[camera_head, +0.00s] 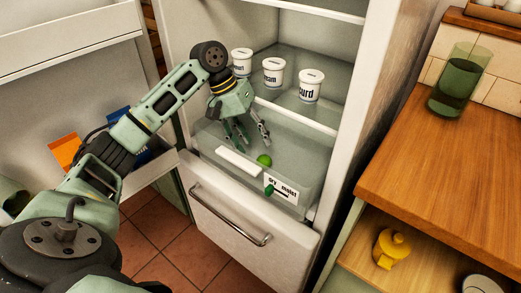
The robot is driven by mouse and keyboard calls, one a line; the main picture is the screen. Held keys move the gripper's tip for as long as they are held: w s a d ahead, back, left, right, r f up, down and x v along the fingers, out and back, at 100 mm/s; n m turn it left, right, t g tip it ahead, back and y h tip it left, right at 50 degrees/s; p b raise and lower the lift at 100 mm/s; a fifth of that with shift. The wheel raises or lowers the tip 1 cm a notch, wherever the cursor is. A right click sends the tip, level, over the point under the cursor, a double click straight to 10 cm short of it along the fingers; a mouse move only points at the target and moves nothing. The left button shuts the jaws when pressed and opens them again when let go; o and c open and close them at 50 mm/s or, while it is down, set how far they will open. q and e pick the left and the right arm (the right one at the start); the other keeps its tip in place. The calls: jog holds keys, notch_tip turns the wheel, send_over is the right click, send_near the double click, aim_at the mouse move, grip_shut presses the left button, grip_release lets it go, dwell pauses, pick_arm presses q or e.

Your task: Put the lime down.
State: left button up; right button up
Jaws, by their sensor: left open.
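The small round lime (264,160) is bright green and sits in the lower part of the open fridge, at the clear crisper drawer (225,137). I cannot tell whether it rests inside the drawer or on its front rim. My left gripper (252,141) is open, with its fingers pointing down just above and to the left of the lime. They look apart from it. My right gripper is not in view.
White tubs (273,71) stand on the glass shelf (290,98) above the drawer. A drawer with a bar handle (230,217) is below. The open fridge door (75,45) is at left. A wooden counter (440,165) with a green glass (458,85) is at right.

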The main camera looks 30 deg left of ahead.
pick_arm(q)
jog(key=v, duration=0.5)
jog(key=shift+a+r+p, duration=0.15)
jog(key=shift+r+p, duration=0.15)
jog(key=shift+p, duration=0.1)
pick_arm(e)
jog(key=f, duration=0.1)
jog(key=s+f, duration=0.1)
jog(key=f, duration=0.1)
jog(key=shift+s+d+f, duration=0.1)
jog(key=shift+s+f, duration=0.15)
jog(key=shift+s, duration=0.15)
